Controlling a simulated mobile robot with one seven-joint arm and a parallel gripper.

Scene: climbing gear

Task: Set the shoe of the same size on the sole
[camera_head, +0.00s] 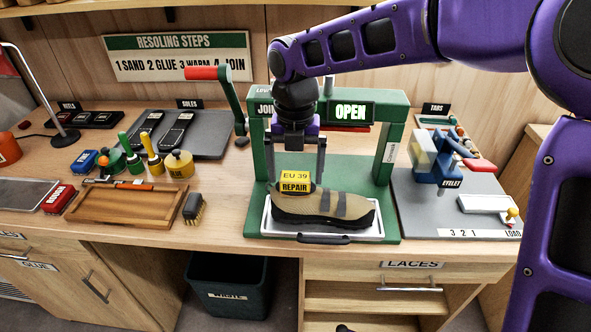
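A tan-brown shoe (325,209) with grey straps lies along the white-rimmed tray (380,233) in the green press. A yellow tag (295,182) at its left end reads EU 39 REPAIR. My gripper (302,175) points down under the press's top beam, at the shoe's left end. Its fingers are apart, with the tag in front of them. The tag hides the grip, so I cannot tell whether they hold the shoe. Any sole under the shoe is hidden. Two black soles (176,132) lie on the dark SOLES mat (205,146) at the left.
The green press frame (393,145), marked JOIN and OPEN, surrounds my gripper closely; its red-handled lever (226,95) stands at left. A wooden tray (130,206), a brush (193,208) and glue pots lie left. The eyelet machine (440,165) stands right.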

